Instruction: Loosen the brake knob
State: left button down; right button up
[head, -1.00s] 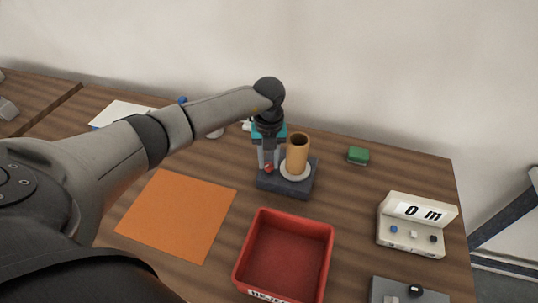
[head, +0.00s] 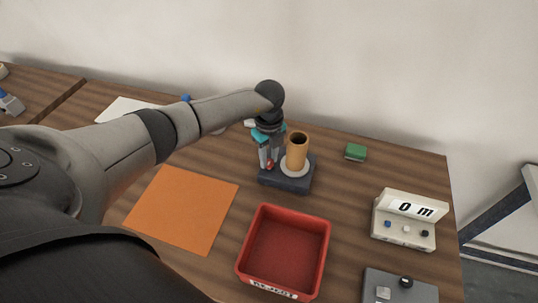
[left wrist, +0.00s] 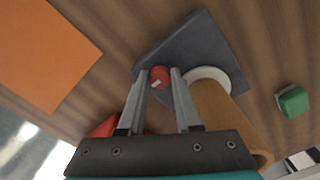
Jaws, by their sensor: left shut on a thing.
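The red brake knob (head: 270,167) sits on the left part of the dark grey base (head: 286,185), beside an upright tan roll (head: 297,152) on a pale disc. My left gripper (head: 268,164) points down at the knob, with its fingers on either side of it. In the left wrist view the knob (left wrist: 160,77), with a pale mark on it, lies between the fingertips of the left gripper (left wrist: 159,74), which is shut on it. The dark base (left wrist: 195,45) lies beneath. My right gripper is not in view.
A red bin (head: 284,253) with a label stands in front of the base, and an orange sheet (head: 183,208) lies to the left. A display box (head: 405,218) reading "0 m" and a green block (head: 355,152) are to the right. Bare table lies between them.

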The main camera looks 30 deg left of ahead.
aim_at(269, 161)
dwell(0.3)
pick_arm(q)
jog(key=c, duration=0.6)
grip_release()
notch_tip(269, 161, up, 15)
jog(key=shift+r+p, duration=0.2)
jog(key=shift+p, duration=0.1)
jog(key=shift+f, duration=0.1)
